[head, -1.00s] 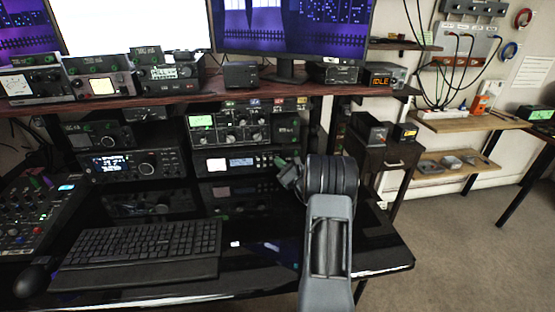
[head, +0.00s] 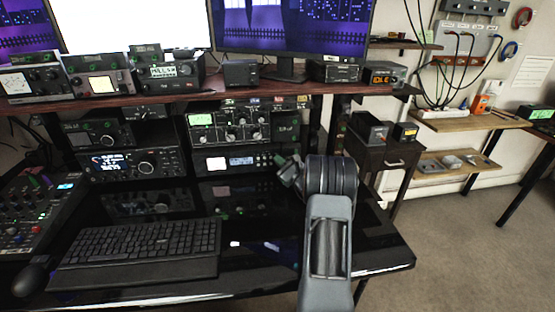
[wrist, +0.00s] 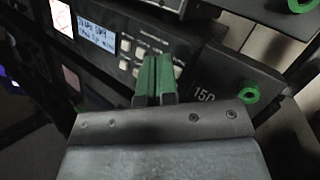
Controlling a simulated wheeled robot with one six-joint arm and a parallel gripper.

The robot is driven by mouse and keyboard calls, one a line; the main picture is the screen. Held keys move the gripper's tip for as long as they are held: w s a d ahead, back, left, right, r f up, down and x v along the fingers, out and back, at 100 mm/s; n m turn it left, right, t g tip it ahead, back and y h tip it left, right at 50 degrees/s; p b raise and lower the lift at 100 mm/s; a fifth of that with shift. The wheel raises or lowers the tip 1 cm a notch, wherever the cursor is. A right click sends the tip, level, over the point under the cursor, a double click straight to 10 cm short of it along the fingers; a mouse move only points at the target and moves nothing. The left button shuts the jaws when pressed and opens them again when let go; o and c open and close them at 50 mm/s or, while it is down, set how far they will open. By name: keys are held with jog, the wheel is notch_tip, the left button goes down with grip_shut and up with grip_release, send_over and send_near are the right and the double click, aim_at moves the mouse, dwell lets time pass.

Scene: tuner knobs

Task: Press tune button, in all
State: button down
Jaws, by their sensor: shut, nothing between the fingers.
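My gripper (wrist: 156,62) shows green fingers pressed together, with nothing between them. In the wrist view its tips are over or against the lower part of a black rack unit's button area; contact cannot be told. That unit (wrist: 121,24) has a pale screen, a blue text display (wrist: 96,36) and several small light buttons (wrist: 152,46). In the head view the unit (head: 240,162) sits under the desk shelf, and my gripper (head: 284,165) is at its right end, partly hidden by my arm. No button label reading tune is legible.
A panel marked 150 with a green ring knob (wrist: 249,92) lies right of the fingers. A larger radio (head: 228,124) with knobs is above the unit. The keyboard (head: 140,245) lies on the glossy desk. An orange IDLE display (head: 384,78) stands on the shelf at right.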

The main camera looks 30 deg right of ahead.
jog(key=shift+w+d, duration=0.15)
jog(key=shift+w, duration=0.2)
dwell(0.7)
jog(key=shift+s, duration=0.15)
dwell(0.3)
jog(key=shift+s+a+b, duration=0.3)
jog(key=shift+s+b, duration=0.05)
jog(key=shift+s, duration=0.2)
jog(key=shift+s+a, duration=0.35)
jog(key=shift+s, duration=0.4)
jog(key=shift+s+a, duration=0.4)
jog(key=shift+s, duration=0.35)
jog(key=shift+s+a, duration=0.35)
jog(key=shift+s, duration=0.4)
